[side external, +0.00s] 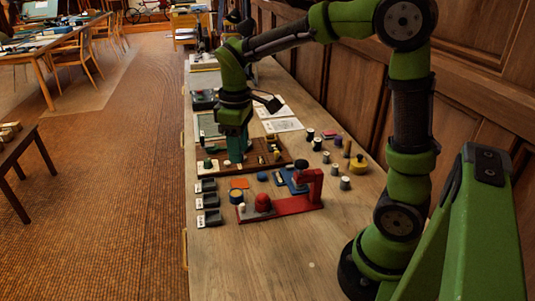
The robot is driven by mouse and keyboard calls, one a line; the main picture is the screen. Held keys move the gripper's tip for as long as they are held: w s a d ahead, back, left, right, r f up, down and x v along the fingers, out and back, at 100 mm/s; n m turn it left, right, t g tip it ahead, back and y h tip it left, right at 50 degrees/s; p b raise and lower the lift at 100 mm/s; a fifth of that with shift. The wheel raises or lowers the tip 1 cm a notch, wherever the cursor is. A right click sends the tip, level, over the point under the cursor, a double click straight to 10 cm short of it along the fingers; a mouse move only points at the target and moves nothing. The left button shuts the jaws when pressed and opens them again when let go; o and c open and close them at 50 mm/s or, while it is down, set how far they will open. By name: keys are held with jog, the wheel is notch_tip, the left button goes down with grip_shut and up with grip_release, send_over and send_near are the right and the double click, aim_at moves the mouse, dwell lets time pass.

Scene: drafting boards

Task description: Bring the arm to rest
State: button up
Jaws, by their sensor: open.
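My gripper (236,156) points straight down, with its teal fingers low over the brown wooden board (268,163). I take it as open, though the gap between the fingers is hard to see from this side. Nothing shows clearly held in it. Whether the fingertips touch the board or the small pieces on it cannot be told. My arm reaches from the near right across the bench to the board.
The wooden bench (245,262) has a red stand (290,204), black trays (207,201) at its left edge and several small cylinders around a yellow knobbed piece (358,163). White papers (280,124) lie behind. The near bench is mostly clear; a panelled wall stands right.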

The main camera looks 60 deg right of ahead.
jog(key=s+a+r+m+t+y, duration=0.1)
jog(key=s+a+r+m+t, duration=0.1)
jog(key=s, duration=0.4)
jog(key=s+a+r+m+t+y, duration=0.1)
jog(key=s+a+r+m+t, duration=0.1)
jog(key=s+m+t, duration=0.3)
jog(key=shift+s+a+r+m, duration=0.3)
jog(key=shift+s+r, duration=0.3)
jog(key=shift+s, duration=0.2)
dwell(0.8)
